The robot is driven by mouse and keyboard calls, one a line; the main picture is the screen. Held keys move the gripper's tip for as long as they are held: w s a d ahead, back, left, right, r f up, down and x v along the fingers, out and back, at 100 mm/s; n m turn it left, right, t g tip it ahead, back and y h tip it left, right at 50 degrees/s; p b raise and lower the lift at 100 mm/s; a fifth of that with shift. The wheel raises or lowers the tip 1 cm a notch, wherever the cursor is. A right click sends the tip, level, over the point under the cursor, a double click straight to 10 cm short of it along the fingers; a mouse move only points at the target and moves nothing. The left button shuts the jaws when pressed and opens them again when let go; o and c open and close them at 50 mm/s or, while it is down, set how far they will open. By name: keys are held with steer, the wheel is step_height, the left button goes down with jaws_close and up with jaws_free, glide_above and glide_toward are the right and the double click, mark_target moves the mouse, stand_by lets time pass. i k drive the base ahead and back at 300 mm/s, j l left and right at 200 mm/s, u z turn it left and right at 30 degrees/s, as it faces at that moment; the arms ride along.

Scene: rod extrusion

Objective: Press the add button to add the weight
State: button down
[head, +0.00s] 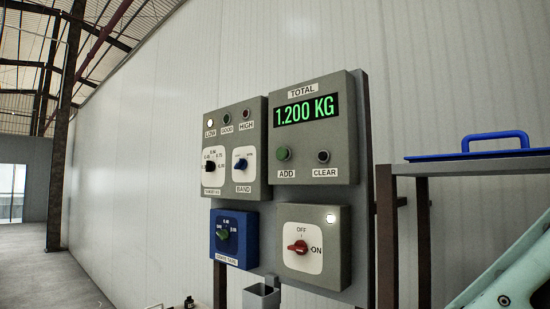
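The green ADD button (284,154) is on the upper right grey panel box (340,140), above its "ADD" label. A dark CLEAR button (323,156) is to its right on the same box. The TOTAL display (306,111) above them reads 1.200 KG in green. A pale green and dark piece at the lower right edge seems to be part of my arm. My gripper is not in view.
Left of it is a box with LOW, GOOD and HIGH lamps and two knobs (240,164). Below are a blue dial box (234,238) and a red ON/OFF switch (298,247), turned toward ON. A blue-handled lid (495,143) lies on a frame at right.

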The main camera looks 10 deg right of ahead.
mark_target(281, 154)
steer(key=j+z, duration=0.5)
steer(key=j, duration=1.15)
steer(key=k, duration=0.05)
